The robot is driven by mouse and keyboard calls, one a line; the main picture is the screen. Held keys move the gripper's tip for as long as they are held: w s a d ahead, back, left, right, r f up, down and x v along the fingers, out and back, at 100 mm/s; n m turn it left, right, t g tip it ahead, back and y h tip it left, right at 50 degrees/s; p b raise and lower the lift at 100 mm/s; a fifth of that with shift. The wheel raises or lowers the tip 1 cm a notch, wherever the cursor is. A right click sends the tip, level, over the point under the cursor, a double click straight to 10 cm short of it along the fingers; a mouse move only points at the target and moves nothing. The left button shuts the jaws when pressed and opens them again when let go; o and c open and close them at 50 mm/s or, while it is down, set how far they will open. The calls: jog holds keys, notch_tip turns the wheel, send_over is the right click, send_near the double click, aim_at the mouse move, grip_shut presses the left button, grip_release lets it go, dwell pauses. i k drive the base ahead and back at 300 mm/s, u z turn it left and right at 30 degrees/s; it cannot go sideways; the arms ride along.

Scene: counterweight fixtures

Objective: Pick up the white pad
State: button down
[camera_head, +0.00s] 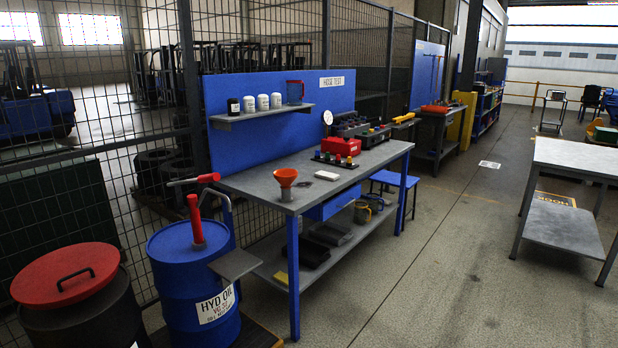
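The white pad (327,176) is a small flat white block. It lies on the grey top of the workbench (251,181), in front of a row of small fittings and to the right of an orange funnel. Nothing covers it. My gripper does not show in this view.
An orange funnel (285,178), a red box (341,147) and a rack of small fittings (335,161) stand near the pad. A blue drum (189,275) with a red pump is at the bench's left end. A blue stool (395,180) is at its right. Open floor (440,270) lies in front.

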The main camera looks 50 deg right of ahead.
aim_at(322, 174)
jog(key=z, duration=4.95)
jog(key=i, duration=0.1)
jog(key=u, duration=3.1)
jog(key=k, duration=0.95)
jog(key=u, duration=0.1)
jog(key=i, duration=0.65)
